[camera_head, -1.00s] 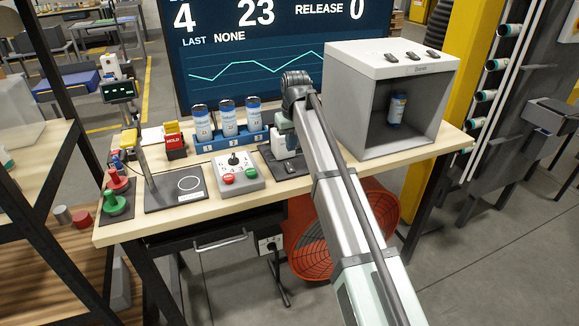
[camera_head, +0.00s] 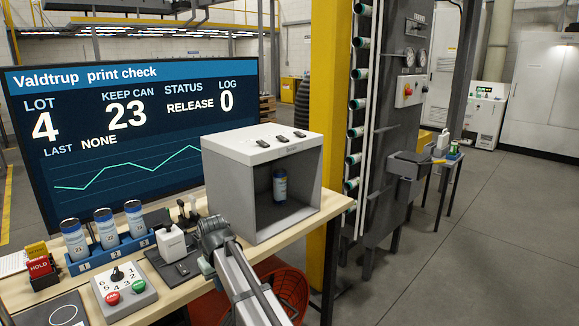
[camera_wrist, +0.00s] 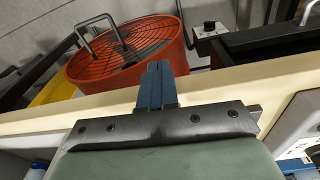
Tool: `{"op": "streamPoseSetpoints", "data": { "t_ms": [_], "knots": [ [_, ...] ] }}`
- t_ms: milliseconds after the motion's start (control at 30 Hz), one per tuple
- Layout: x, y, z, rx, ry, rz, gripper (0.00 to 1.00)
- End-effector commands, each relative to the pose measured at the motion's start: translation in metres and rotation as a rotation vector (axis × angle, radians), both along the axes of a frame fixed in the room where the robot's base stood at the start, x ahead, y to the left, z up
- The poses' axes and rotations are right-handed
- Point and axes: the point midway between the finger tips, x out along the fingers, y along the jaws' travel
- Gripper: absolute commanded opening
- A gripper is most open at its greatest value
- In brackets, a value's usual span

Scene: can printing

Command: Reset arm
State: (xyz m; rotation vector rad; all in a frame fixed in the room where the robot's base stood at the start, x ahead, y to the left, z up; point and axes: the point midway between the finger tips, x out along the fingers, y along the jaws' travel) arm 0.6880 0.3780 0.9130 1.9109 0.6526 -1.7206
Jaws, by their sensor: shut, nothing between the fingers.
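My gripper (camera_wrist: 157,84) shows in the wrist view with its two blue fingers pressed together and nothing between them. It points out over the pale wooden bench edge (camera_wrist: 285,75), with the red round-grilled object beyond. In the head view my arm's end is over the front of the bench (camera_head: 178,296), left of and in front of the grey open box; the fingertips are hidden there. A blue can (camera_head: 279,185) stands inside the box (camera_head: 212,180). Several blue-and-white cans, such as one at the right (camera_head: 134,217), stand in a blue rack (camera_head: 112,254), left of my arm.
A control box (camera_head: 124,290) with red and green buttons, a white bottle-like item (camera_head: 171,242) and a red HOLD block (camera_head: 40,268) stand on the bench. A large screen (camera_head: 150,125) is behind. A yellow post (camera_head: 331,90) stands right of the box; open floor lies right.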

Motion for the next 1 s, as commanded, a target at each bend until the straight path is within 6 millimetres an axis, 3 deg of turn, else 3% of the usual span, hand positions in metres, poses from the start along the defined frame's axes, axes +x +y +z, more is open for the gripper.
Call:
{"op": "streamPoseSetpoints", "data": {
  "t_ms": [267, 467, 767, 1000],
  "knots": [
    [-0.005, -0.049, -0.081, -0.031, 0.063, -0.069, 0.0],
    [-0.021, -0.095, -0.15, -0.058, 0.122, -0.135, 0.0],
    [-0.061, -0.166, -0.244, -0.094, 0.213, -0.233, 0.0],
    [-0.107, -0.219, -0.309, -0.12, 0.286, -0.311, 0.0]
  ]
}}
